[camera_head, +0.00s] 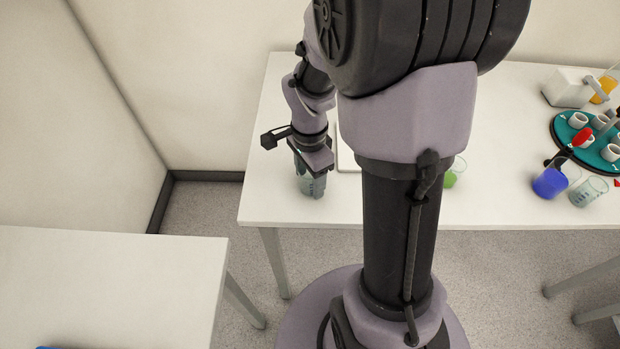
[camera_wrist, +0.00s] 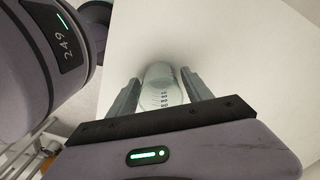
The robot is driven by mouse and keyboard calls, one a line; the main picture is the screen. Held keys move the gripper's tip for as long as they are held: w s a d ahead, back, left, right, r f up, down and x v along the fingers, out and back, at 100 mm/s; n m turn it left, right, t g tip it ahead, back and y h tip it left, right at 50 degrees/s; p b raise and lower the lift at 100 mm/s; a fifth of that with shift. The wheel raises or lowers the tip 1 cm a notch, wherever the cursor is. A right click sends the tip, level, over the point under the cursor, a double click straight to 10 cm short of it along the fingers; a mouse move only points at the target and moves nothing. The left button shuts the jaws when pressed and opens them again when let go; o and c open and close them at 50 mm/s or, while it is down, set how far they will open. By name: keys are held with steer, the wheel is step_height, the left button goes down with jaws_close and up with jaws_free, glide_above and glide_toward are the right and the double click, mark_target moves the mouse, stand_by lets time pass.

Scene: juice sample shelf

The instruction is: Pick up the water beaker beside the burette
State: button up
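A clear glass beaker (camera_head: 308,187) with dark graduation marks is at the left end of the white table, near its front edge. In the wrist view the beaker (camera_wrist: 160,92) is between the two fingers of my gripper (camera_wrist: 162,84). In the head view my gripper (camera_head: 313,182) points down at the beaker and covers part of it. The fingers are about a beaker's width apart; I cannot tell whether both press on the glass. The burette is not clearly visible; my arm hides part of the table.
The white table (camera_head: 500,205) carries, at right, a blue-liquid beaker (camera_head: 548,184), a clear beaker (camera_head: 588,193) and a teal round tray (camera_head: 565,130) with white cups. A green-liquid beaker (camera_head: 451,179) is partly hidden by my arm. Another white table (camera_head: 110,275) stands front left.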

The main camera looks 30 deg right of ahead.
steer(key=c, duration=1.1)
steer(key=shift+o, duration=0.2)
steer(key=shift+r, duration=0.1)
